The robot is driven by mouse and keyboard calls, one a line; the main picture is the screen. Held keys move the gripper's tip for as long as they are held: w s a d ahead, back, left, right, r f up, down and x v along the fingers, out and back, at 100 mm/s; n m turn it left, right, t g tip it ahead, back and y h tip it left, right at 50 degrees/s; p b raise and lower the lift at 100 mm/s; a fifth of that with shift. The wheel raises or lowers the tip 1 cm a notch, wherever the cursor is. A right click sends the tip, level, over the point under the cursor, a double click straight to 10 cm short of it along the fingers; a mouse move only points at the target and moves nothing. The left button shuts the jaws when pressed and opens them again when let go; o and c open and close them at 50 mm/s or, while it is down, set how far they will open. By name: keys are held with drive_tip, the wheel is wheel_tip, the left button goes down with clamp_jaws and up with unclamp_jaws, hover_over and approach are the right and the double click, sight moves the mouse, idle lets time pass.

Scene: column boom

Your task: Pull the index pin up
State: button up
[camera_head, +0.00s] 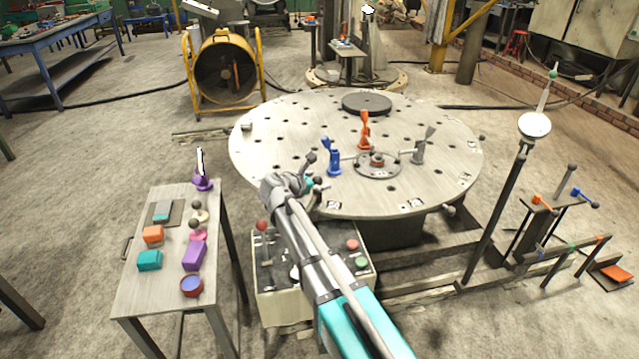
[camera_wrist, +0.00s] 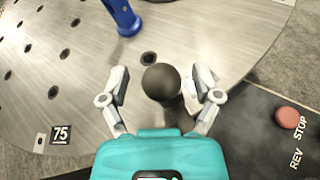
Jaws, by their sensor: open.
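The index pin's dark round knob (camera_wrist: 161,82) shows in the wrist view on a short stem near the edge of the round table (camera_head: 290,125). My gripper (camera_wrist: 161,76) is open, with one finger on each side of the knob. A gap shows between each fingertip and the knob, and nothing is held. Most of the pin below the knob is hidden. In the head view my arm reaches to the table's near edge, and the pin is hard to make out there.
A blue clamp (camera_head: 333,160) stands on the table just beyond the pin, with an orange clamp (camera_head: 364,132) farther back. A control box (camera_head: 285,290) with buttons is below the near edge. A side table (camera_head: 150,285) with small parts stands at left.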

clamp_jaws()
drive_tip(key=shift+w+r+p, duration=0.1)
drive_tip(key=shift+r+p, duration=1.6)
drive_tip(key=shift+r, duration=0.05)
drive_tip(key=shift+w, duration=0.1)
unclamp_jaws()
